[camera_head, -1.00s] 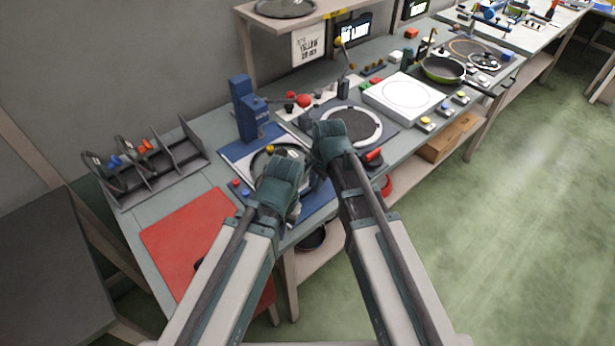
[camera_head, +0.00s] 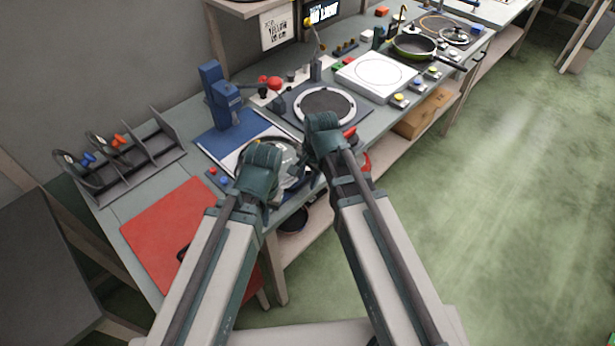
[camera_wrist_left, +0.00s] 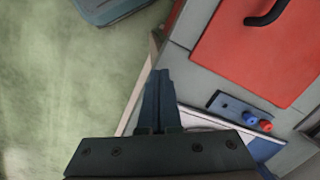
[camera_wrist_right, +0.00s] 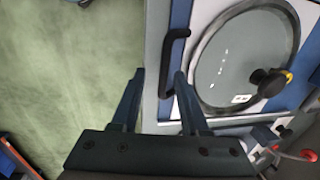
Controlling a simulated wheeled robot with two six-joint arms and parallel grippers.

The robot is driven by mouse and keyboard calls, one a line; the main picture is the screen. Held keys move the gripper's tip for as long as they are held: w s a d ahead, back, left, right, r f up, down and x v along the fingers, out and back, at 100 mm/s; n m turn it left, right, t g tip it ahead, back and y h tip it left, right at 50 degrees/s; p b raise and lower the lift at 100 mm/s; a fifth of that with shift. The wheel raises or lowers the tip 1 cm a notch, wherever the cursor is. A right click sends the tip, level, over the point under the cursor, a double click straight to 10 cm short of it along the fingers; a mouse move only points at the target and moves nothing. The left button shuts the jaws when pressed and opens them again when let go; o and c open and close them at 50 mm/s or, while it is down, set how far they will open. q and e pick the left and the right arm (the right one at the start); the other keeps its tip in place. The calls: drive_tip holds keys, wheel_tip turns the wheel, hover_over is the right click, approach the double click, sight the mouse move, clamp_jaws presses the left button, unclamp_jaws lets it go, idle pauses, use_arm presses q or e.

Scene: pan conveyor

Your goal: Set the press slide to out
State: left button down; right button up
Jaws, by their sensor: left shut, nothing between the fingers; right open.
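The blue press (camera_head: 222,95) stands on the bench at centre left. In front of it, partly hidden by my arms, is its white-and-blue slide area with a round plate (camera_wrist_right: 245,62) showing in the right wrist view. A black bar handle (camera_wrist_right: 173,60) runs along the near edge there. My right gripper (camera_wrist_right: 159,74) is open, with the handle's end close to its fingertips; I cannot tell whether it is between them. My left gripper (camera_wrist_left: 160,72) is shut and empty over the bench's front edge, near a small panel with blue and red buttons (camera_wrist_left: 250,117).
A red mat (camera_head: 165,235) lies at the bench's left front, with a divided rack (camera_head: 130,160) behind it. A round dark plate (camera_head: 325,104), a white scale-like box (camera_head: 375,75) and a pan (camera_head: 415,46) stand to the right. Green floor is open at right.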

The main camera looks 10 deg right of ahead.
use_arm(q)
drive_tip(key=shift+r, duration=0.15)
use_arm(e)
drive_tip(key=shift+r, duration=0.15)
use_arm(q)
wheel_tip(320, 180, up, 13)
drive_tip(key=p, duration=1.3)
drive_tip(key=shift+r+p, duration=0.15)
drive_tip(key=shift+p, duration=0.15)
use_arm(e)
wheel_tip(320, 180, up, 13)
drive_tip(key=s+d, duration=0.1)
drive_tip(key=s, duration=0.1)
drive_tip(key=shift+d+r, duration=0.15)
drive_tip(key=shift+d, duration=0.15)
